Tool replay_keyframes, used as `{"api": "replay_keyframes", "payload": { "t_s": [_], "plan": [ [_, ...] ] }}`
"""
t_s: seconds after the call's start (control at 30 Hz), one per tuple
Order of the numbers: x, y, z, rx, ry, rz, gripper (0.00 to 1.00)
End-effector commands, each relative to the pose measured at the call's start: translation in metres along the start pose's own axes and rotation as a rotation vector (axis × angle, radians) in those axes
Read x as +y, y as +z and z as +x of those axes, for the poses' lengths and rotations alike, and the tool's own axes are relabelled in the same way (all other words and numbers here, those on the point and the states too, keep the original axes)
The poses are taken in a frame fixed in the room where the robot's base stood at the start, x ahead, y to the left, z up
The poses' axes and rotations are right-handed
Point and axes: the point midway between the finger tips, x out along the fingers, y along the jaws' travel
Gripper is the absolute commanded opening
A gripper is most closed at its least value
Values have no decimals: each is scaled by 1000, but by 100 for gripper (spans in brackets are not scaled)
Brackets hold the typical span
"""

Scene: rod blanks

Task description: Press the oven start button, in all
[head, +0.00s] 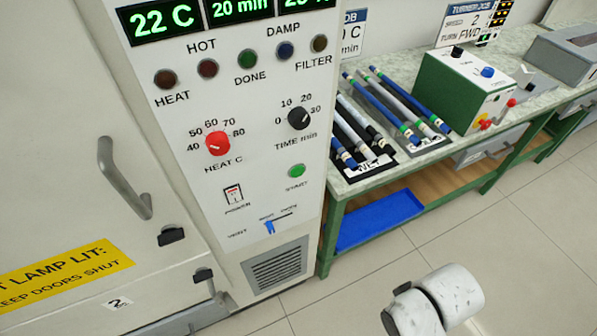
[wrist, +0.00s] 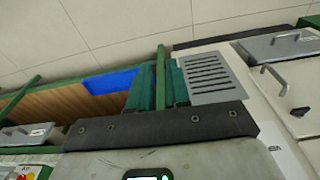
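The oven's control panel (head: 255,195) fills the middle of the head view. The green START button (head: 297,170) sits on its lower right, below the black TIME knob (head: 299,118), with nothing touching it. The displays read 22 C (head: 161,21) and 20 min (head: 240,8). My gripper (wrist: 159,80) shows in the wrist view as two teal fingers with a narrow gap between them; it holds nothing I can see. The wrist view shows the oven's grille (wrist: 205,78) beside the fingers, but not the START button. In the head view only a white part of my arm shows, lower right.
The red HEAT knob (head: 217,143), power switch (head: 233,195) and blue vent slider (head: 269,227) are near the button. An oven door handle (head: 122,180) juts out at left. A bench (head: 362,180) with rods and a green box (head: 462,90) stands right. The floor is clear.

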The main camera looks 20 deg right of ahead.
Motion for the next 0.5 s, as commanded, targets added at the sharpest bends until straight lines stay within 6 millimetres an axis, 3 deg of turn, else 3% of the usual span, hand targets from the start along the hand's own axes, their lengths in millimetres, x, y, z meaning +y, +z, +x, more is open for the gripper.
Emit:
{"api": "replay_keyframes", "payload": {
  "t_s": [0.17,0.5],
  "plan": [
    [0,0,0,0,0,0,0],
    [0,0,0,0,0,0,0]
  ]
}}
